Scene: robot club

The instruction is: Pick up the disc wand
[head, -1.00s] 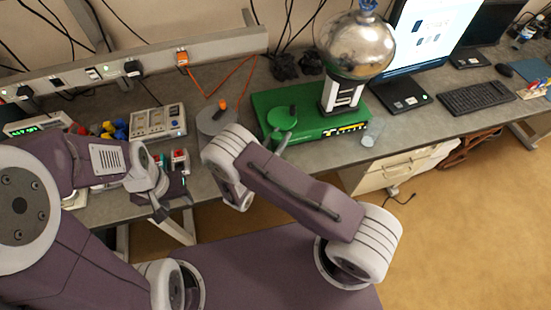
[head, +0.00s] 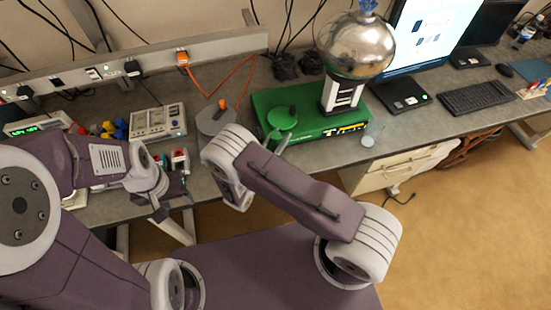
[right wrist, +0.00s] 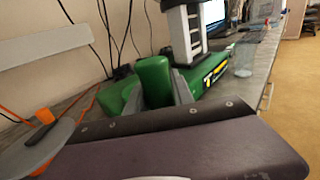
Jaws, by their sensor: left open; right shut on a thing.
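The disc wand (head: 282,118), which I take to be the green disc-shaped piece, shows at the front left of a green base, just beyond my right arm. In the right wrist view a thick green upright piece (right wrist: 154,80), seemingly its handle, stands between the grey fingers of my right gripper (right wrist: 158,102), which is shut on it. My right forearm hides most of that gripper in the head view. Whether the wand touches the base, I cannot tell. My left gripper (head: 165,205) is open and empty at the bench's front edge, on the left.
A small clear cup (head: 368,141) is right. Power supplies (head: 158,123) and a keyboard (head: 477,98) share the bench.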

